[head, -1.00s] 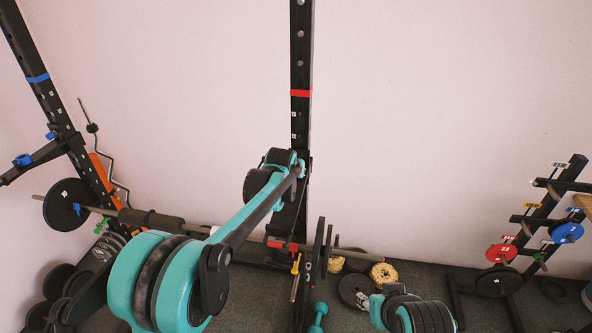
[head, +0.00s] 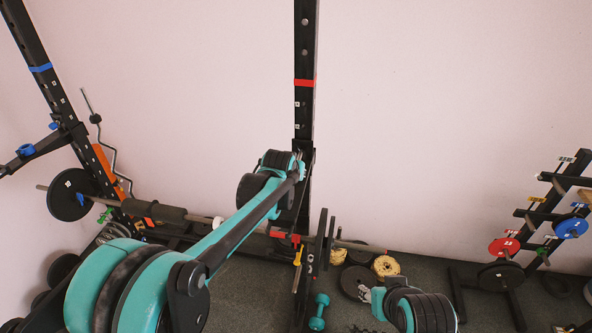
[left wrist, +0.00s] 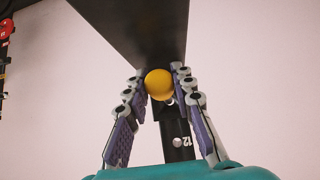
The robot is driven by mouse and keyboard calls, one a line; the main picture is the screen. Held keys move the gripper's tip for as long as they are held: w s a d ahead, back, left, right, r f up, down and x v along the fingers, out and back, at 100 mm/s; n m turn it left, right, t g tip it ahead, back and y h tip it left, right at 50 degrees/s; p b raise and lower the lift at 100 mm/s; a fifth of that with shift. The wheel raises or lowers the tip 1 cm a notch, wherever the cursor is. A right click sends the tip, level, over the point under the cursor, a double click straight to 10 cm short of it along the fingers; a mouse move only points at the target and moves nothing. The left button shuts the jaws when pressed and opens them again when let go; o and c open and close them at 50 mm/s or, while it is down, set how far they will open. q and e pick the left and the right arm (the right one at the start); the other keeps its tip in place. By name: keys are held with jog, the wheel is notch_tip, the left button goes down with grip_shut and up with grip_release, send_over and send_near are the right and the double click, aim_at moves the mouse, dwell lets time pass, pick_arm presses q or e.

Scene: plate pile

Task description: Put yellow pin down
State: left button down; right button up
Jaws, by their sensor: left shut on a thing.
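The yellow pin (left wrist: 158,84) shows as a round yellow knob in the left wrist view, between the purple-padded fingers of my left gripper (left wrist: 158,77). The gripper is shut on it, just in front of a black rack upright (left wrist: 176,128) with a white 12 label. The pin's shaft is hidden, so I cannot tell whether it is inside a hole. In the head view my left arm reaches the black upright (head: 304,110) with the red band, and its own links hide the fingers. My right arm shows at the lower right; its gripper is out of view.
A red bracket (head: 284,236) and a small yellow piece (head: 298,256) are low by the upright. A barbell with a black plate (head: 70,195) is at left. Plates and a teal dumbbell (head: 319,312) lie low. A plate stand (head: 540,222) is at right. The wall behind is bare.

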pick_arm(q)
jog(key=shift+s+a, duration=0.1)
jog(key=shift+s, duration=0.45)
